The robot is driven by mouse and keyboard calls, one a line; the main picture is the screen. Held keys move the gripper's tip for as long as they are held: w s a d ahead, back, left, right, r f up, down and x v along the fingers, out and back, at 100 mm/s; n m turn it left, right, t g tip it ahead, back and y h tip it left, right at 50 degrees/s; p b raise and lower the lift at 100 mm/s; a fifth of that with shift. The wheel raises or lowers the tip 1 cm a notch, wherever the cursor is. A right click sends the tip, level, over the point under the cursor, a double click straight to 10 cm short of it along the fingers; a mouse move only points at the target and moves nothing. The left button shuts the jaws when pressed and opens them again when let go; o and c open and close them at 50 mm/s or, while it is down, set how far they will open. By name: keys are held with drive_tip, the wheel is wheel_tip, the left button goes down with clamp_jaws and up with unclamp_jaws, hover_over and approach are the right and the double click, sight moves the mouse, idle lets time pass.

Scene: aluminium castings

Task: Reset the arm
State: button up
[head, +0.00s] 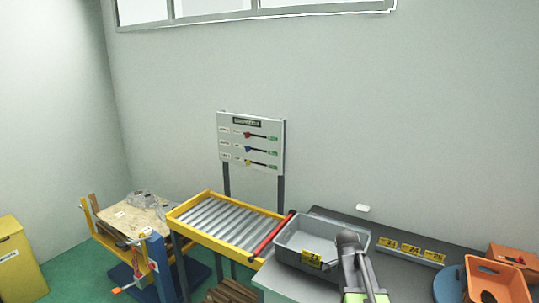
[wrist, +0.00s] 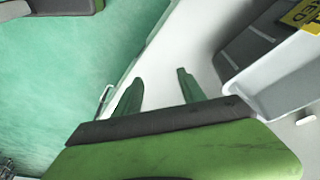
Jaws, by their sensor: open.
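My gripper (wrist: 160,90) shows in the wrist view with its two green fingers apart and nothing between them. Beyond the fingers lies a pale surface, with green floor to the left of it. In the head view, my arm (head: 350,262) rises from the bottom edge in front of the grey bin (head: 290,243). My fingertips cannot be made out in the head view. A grey bin wall (wrist: 285,82) with a yellow label lies to the right of my gripper in the wrist view, apart from the fingers.
A yellow roller conveyor (head: 207,240) with a red bar at its right end adjoins the grey bin. Yellow labels (head: 410,250) line the bench to the right. Orange holders (head: 497,280) and a blue round part (head: 447,286) are at the far right. A signboard (head: 250,143) stands behind.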

drive_tip(key=s+a+f+n+y, duration=0.1)
drive_tip(key=s+a+f+n, duration=0.1)
drive_tip(key=s+a+n, duration=0.2)
drive_tip(key=s+a+f+n+y+b, duration=0.1)
drive_tip(key=s+a+n, duration=0.4)
drive_tip(key=a+n, duration=0.5)
drive_tip(key=shift+s+a+f+n+g+y, duration=0.15)
drive_tip(key=shift+a+f+n+g+y, duration=0.2)
drive_tip(key=shift+a+f+y, duration=0.25)
